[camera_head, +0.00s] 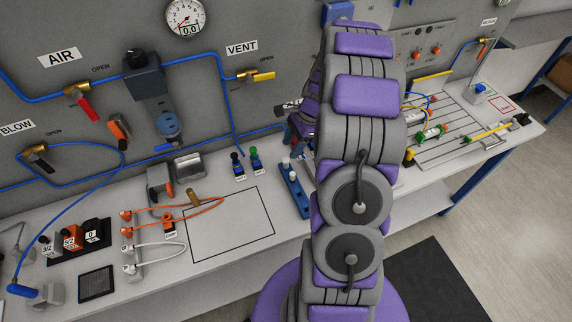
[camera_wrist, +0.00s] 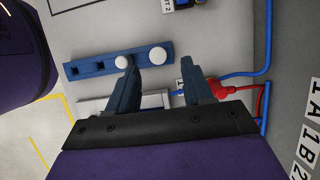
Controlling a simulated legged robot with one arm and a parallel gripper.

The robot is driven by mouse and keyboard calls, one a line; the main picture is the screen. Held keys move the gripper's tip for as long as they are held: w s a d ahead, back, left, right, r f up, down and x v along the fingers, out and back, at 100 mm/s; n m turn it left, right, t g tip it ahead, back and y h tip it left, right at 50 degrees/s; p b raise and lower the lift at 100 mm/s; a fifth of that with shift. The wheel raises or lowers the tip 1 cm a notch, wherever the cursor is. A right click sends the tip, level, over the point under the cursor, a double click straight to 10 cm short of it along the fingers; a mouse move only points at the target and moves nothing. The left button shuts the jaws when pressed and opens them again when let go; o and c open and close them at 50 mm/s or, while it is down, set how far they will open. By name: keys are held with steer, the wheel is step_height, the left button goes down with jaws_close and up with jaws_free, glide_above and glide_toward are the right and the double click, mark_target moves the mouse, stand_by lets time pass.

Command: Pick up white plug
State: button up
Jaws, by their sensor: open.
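Two round white plugs stand in a blue holder strip (camera_wrist: 95,66) in the wrist view: a larger white plug (camera_wrist: 158,55) at its right end and a smaller white plug (camera_wrist: 122,62) beside it. Two dark square holes to the left are empty. My gripper (camera_wrist: 163,85) is open, with nothing between its fingers. Its left fingertip appears just below the smaller plug; whether they touch I cannot tell. In the head view, the blue holder strip (camera_head: 294,192) lies on the bench left of my arm, with a white plug (camera_head: 286,163) at its far end. My arm hides most of my gripper there.
A red fitting (camera_wrist: 228,89) with blue tubing is right of my gripper in the wrist view. The back panel carries a gauge (camera_head: 189,17), valves and blue tubing. Black and green fittings (camera_head: 254,158) stand left of the holder. An outlined rectangle (camera_head: 230,226) on the bench is mostly clear.

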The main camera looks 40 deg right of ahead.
mark_target(286, 159)
steer(key=shift+x, duration=1)
steer(key=shift+a+f+b, duration=0.25)
steer(key=shift+f+b, duration=0.1)
steer(key=shift+f, duration=0.3)
steer(key=x, duration=0.2)
steer(key=b+x, duration=0.1)
steer(key=x, duration=0.1)
steer(key=shift+s+d+f, duration=0.15)
steer(key=shift+c, duration=0.6)
jaws_close()
